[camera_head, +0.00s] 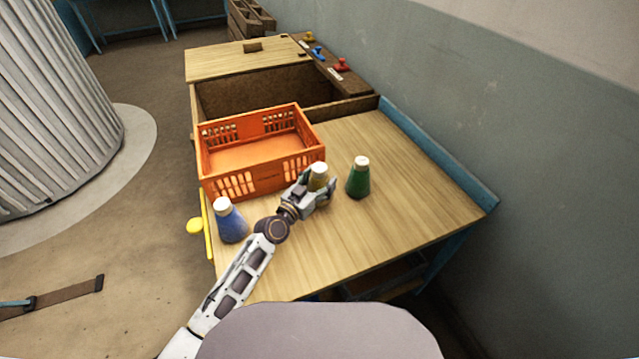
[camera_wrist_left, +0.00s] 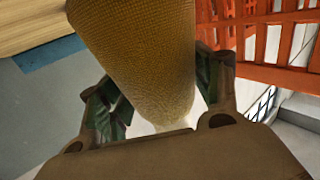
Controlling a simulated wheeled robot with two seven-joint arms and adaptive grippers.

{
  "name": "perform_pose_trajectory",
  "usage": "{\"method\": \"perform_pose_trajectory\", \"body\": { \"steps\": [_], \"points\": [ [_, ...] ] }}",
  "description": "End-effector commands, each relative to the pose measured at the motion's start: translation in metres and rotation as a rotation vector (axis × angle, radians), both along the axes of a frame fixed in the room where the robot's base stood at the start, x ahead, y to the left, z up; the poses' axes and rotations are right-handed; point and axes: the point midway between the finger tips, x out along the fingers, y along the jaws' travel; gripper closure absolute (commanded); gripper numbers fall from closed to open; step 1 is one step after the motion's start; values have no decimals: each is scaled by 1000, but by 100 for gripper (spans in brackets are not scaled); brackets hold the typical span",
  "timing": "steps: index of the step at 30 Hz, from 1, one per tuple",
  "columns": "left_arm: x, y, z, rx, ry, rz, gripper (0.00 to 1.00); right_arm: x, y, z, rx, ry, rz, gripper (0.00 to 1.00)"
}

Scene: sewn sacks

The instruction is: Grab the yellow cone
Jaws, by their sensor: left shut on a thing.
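The yellow cone (camera_head: 317,181) has a pale top and stands on the wooden table by the front right corner of the orange crate. My left gripper (camera_head: 316,195) is shut on it, with fingers on both sides. In the left wrist view the yellow cone (camera_wrist_left: 140,55) fills the middle, and the fingers of my left gripper (camera_wrist_left: 160,100) press its sides. Its lower part is partly hidden by the gripper in the head view. My right gripper is not in view.
An orange crate (camera_head: 205,160), which looks empty, stands behind the cone. A green cone (camera_head: 358,182) is close on the right, and a blue cone (camera_head: 230,222) is at the table's left edge. The right part of the table (camera_head: 420,205) is clear.

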Motion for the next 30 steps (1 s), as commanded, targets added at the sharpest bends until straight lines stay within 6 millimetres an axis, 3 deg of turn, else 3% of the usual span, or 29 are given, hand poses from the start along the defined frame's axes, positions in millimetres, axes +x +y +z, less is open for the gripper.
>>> {"method": "perform_pose_trajectory", "body": {
  "steps": [6,15,30],
  "points": [
    [0,0,36,-4,-3,1,64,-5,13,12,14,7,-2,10],
    [0,-1,70,-1,-3,-1,64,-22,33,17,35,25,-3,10],
    [0,0,76,-1,-1,0,64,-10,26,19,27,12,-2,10]
  ]
}}
